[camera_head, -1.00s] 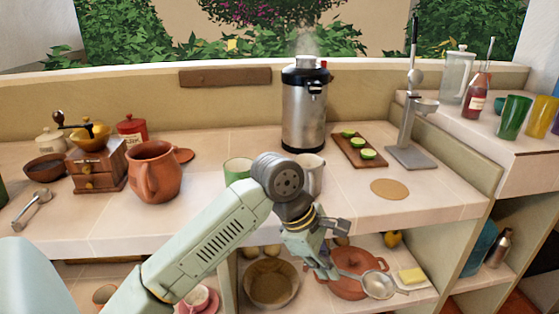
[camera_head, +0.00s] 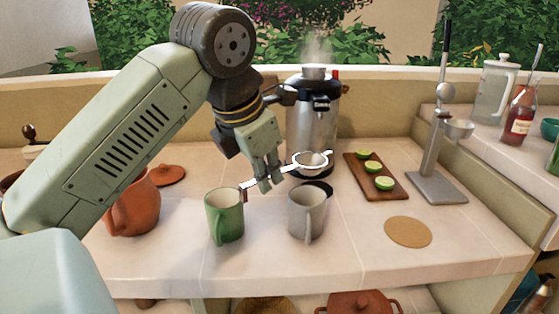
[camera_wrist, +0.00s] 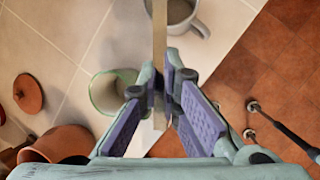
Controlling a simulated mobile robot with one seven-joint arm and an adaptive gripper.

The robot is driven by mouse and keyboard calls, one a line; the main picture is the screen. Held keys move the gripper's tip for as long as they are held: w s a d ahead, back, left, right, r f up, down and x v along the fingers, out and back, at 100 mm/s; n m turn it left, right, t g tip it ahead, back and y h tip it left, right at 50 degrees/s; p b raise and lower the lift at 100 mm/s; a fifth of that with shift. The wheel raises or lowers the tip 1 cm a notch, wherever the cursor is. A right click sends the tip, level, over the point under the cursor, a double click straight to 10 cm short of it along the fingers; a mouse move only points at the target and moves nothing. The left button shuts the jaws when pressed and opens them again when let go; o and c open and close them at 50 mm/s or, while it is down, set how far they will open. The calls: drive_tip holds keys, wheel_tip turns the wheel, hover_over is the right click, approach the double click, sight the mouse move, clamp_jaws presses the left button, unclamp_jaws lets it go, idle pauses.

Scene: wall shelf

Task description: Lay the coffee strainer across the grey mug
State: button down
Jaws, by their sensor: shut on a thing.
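The coffee strainer (camera_head: 309,163) is a small metal bowl with a long handle. My gripper (camera_head: 268,181) is shut on its handle, which also shows as a pale strip in the wrist view (camera_wrist: 160,55). The strainer is in the air, its bowl to the right of my gripper and above the grey mug's rim in the head view. The grey mug (camera_head: 307,216) stands upright on the counter, and its rim and handle show at the top of the wrist view (camera_wrist: 186,14). The strainer's bowl is not visible in the wrist view.
A green mug (camera_head: 225,218) stands left of the grey mug, under my gripper. A steaming metal urn (camera_head: 312,118) stands behind. A board with lime pieces (camera_head: 376,177), a cork mat (camera_head: 407,232) and a lever press (camera_head: 437,160) are to the right. A terracotta jug (camera_head: 135,205) is left.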

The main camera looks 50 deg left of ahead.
drive_tip(key=shift+s+f+b, duration=0.1)
drive_tip(key=shift+f+b, duration=0.25)
drive_tip(key=shift+f, duration=0.05)
wheel_tip(320, 180, down, 7)
drive_tip(key=b, duration=0.5)
drive_tip(key=shift+r, duration=0.15)
drive_tip(key=shift+b, duration=0.3)
idle(0.5)
drive_tip(key=c, duration=1.7)
unclamp_jaws()
drive_tip(key=v, duration=1.2)
